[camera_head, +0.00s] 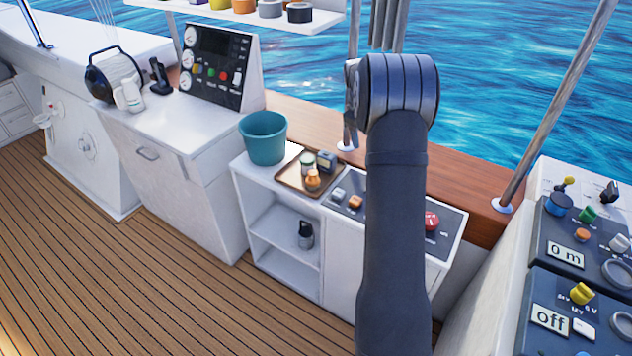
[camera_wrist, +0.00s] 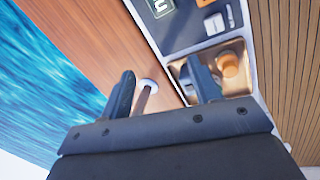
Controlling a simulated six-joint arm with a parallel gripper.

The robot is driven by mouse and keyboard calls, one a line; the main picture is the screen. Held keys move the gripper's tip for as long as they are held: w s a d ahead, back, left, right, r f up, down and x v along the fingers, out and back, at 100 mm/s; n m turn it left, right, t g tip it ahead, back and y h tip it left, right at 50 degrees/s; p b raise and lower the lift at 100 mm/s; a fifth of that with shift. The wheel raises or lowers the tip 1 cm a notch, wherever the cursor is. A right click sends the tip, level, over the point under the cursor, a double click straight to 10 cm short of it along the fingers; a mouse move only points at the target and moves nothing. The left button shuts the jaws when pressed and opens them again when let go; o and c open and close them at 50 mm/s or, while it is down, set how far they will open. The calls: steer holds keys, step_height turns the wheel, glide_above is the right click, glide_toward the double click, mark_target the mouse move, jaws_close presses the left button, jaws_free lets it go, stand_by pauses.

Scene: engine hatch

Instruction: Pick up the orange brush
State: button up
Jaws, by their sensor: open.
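I cannot make out a clear orange brush. A small rounded orange item (camera_head: 313,180) stands on the brown tray (camera_head: 291,184); whether it is the brush I cannot tell. It also shows in the wrist view (camera_wrist: 229,64), in the tray (camera_wrist: 246,86) just right of my right finger. My gripper (camera_wrist: 160,88) is open and empty, its two dark fingers wide apart above the wooden ledge, the right one in front of part of the tray. In the head view my gripper (camera_head: 352,108) is mostly hidden by my wrist, above and right of the tray.
A jar (camera_head: 307,162) and a dark boxy item (camera_head: 326,161) share the tray. A teal bucket (camera_head: 263,138) stands close left. A switch panel (camera_head: 343,209) lies right of the tray. A metal post (camera_head: 560,100) rises from the wooden ledge (camera_head: 460,184).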

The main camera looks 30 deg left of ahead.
steer(key=m+g+y, duration=0.2)
glide_toward(313, 172)
step_height(313, 172, down, 6)
steer(key=shift+s+d+r, duration=0.1)
steer(key=shift+d, duration=0.05)
steer(key=shift+w+a+f, duration=0.1)
steer(key=shift+a+f, duration=0.15)
steer(key=shift+f, duration=0.75)
steer(key=shift+w+a+f, duration=0.1)
steer(key=shift+a+f, duration=0.15)
steer(key=shift+f, duration=0.75)
steer(key=shift+w+a+f, duration=0.1)
steer(key=shift+a+f, duration=0.15)
steer(key=shift+f, duration=0.7)
steer(key=c, duration=0.8)
steer(key=shift+r, duration=0.15)
